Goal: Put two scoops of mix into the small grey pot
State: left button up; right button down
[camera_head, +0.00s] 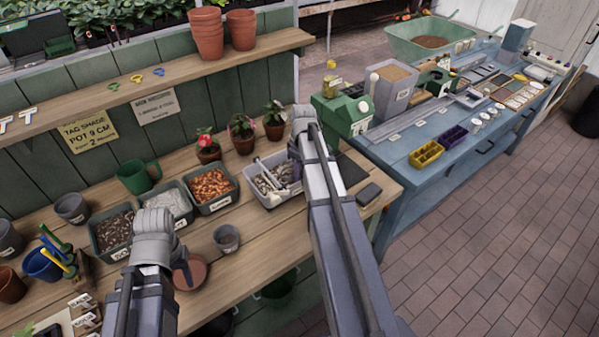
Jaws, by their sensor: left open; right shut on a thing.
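A small grey pot (226,238) stands upright on the wooden bench, right of my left gripper. A dark bin of brown mix (113,232) is just left of that gripper. Beside it are a bin of pale granules (166,205) and a bin of orange-brown chips (211,189). My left gripper (153,228) is open, over the bench between the dark bin and the grey pot. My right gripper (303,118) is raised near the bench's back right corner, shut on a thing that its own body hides. No scoop shows clearly.
A pale tub (270,182) of labels sits left of my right arm. Potted flowers (241,127) line the back. A blue bench (405,145) is right.

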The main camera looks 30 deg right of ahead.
pick_arm(q)
notch_tip(320, 180, up, 10)
jog(key=p, duration=0.9)
jog(key=shift+p, duration=0.35)
pick_arm(e)
jog(key=shift+t+y, duration=0.4)
jog(key=shift+t, duration=0.3)
jog(key=shift+s+d+r, duration=0.1)
jog(key=shift+s+r, duration=0.05)
jog(key=shift+r, duration=2.45)
jog(key=shift+s+d+r, duration=0.1)
jog(key=shift+s+r, duration=0.05)
jog(key=shift+r, duration=2.45)
